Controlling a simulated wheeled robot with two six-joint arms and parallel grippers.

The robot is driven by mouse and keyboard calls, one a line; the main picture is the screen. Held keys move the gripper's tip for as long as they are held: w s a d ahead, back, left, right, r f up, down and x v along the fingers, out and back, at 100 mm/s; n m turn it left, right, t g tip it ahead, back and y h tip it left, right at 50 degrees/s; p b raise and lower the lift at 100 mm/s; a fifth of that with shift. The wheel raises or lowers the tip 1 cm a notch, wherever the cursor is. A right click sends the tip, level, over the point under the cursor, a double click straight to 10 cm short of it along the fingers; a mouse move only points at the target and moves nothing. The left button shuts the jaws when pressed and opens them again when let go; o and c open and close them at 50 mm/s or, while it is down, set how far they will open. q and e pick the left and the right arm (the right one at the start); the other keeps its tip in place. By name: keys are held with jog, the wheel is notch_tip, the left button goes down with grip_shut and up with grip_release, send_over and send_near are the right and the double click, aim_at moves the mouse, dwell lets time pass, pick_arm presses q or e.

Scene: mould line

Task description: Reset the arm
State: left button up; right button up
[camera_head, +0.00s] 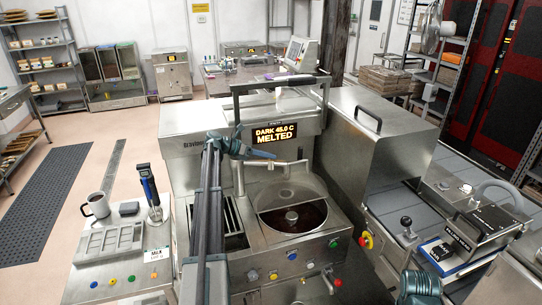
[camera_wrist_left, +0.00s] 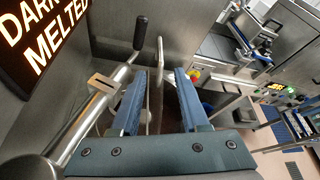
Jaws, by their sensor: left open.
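My left arm rises from the bottom of the head view, in front of the steel tempering machine (camera_head: 190,155). My left gripper (camera_head: 268,154) is blue and points right, just below the display (camera_head: 274,133) that reads "DARK 45.0 C MELTED". In the left wrist view, my left gripper (camera_wrist_left: 160,75) has its two blue fingers apart with nothing held between them. A metal pipe with a black-ended lever (camera_wrist_left: 140,35) shows close by; contact cannot be told. A teal joint of my right arm shows at the bottom right of the head view; its gripper is not seen.
The round bowl (camera_head: 325,200) holds dark chocolate below and right of the left gripper. A steel hood (camera_head: 372,130) stands to the right. A side table holds a mug (camera_head: 97,205) and a mould (camera_head: 108,240). Open floor (camera_head: 85,135) lies at the left.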

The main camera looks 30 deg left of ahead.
dwell(0.4)
pick_arm(q)
jog(key=s+d+f+m+g+y+b, duration=0.1)
jog(key=s+d+f+m+g, duration=0.3)
jog(key=d, duration=0.8)
jog(key=s+d+f+m+g+y+b, duration=0.1)
jog(key=s+d+f+m+b, duration=0.15)
jog(key=d+f+m, duration=0.65)
jog(key=s+d+f+m+g+y+b, duration=0.1)
jog(key=s+d+m+g, duration=0.2)
jog(key=d, duration=1.2)
jog(key=s+d+f+m+y+b, duration=0.1)
jog(key=s+d+f+m+y, duration=0.1)
jog(key=s+d+m, duration=0.3)
jog(key=s+d+f+m+g+y+b, duration=0.1)
jog(key=s+d+f+m+y, duration=0.2)
jog(key=s, duration=0.9)
jog(key=s+d+f+m+y+b, duration=0.2)
jog(key=s+d+m, duration=0.5)
jog(key=m, duration=0.4)
jog(key=shift+s+f+g+y, duration=0.3)
jog(key=shift+s+f+y, duration=0.4)
jog(key=shift+s+f, duration=0.15)
jog(key=shift+a, duration=0.1)
